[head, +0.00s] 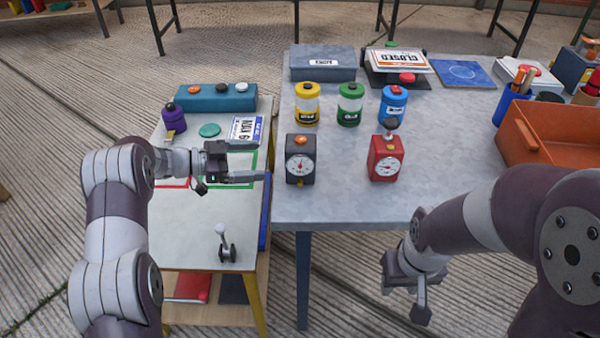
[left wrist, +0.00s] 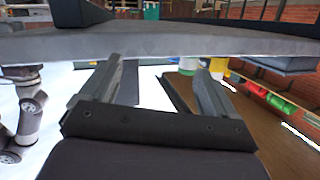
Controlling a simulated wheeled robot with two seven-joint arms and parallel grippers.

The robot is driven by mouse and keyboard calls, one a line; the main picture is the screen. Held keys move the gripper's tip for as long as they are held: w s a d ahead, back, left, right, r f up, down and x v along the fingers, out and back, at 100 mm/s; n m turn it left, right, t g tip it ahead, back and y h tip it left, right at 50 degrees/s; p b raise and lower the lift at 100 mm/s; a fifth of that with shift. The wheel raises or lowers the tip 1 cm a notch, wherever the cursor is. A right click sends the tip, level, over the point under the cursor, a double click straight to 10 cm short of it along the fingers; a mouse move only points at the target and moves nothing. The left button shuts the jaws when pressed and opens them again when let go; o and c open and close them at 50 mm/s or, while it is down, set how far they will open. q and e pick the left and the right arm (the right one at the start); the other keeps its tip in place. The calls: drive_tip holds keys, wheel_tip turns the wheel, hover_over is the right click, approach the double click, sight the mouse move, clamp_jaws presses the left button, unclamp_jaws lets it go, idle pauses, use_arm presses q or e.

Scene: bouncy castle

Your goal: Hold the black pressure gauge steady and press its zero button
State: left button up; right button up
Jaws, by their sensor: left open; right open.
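The black pressure gauge (head: 300,166) stands upright near the left edge of the grey table, its white dial facing me. An orange button (head: 301,140) sits on its top. My left gripper (head: 262,161) is open and empty, just left of the gauge, its fingers pointing toward it without visible contact. In the left wrist view the open fingers (left wrist: 160,75) show with nothing between them; I cannot clearly identify the gauge there. My right gripper (head: 421,300) hangs low in front of the table's front edge, away from the gauge; its fingers are small and partly overlapped.
A red gauge (head: 385,163) with a dark top stands to the right. Yellow (head: 307,105), green (head: 350,105) and blue (head: 393,105) canisters stand behind. An orange bin (head: 550,145) is at far right. The table (head: 340,205) is clear in front. A lower side table (head: 185,225) lies left.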

sight(295, 168)
use_arm(q)
drive_tip(key=s+d+g, duration=0.1)
drive_tip(key=d, duration=0.1)
drive_tip(key=s+d+r+m+g+h+b, duration=0.1)
drive_tip(key=s+d, duration=0.1)
drive_tip(key=s+d+r+g, duration=0.1)
drive_tip(key=s+d+g, duration=0.1)
drive_tip(key=shift+d+r+h, duration=0.2)
drive_tip(key=shift+d+h, duration=0.05)
drive_tip(key=shift+h, duration=0.05)
drive_tip(key=d, duration=0.3)
drive_tip(key=shift+d+p, duration=0.25)
drive_tip(key=shift+p, duration=0.15)
drive_tip(key=shift+d+f, duration=0.15)
drive_tip(key=shift+d, duration=0.3)
drive_tip(key=shift+c, duration=0.4)
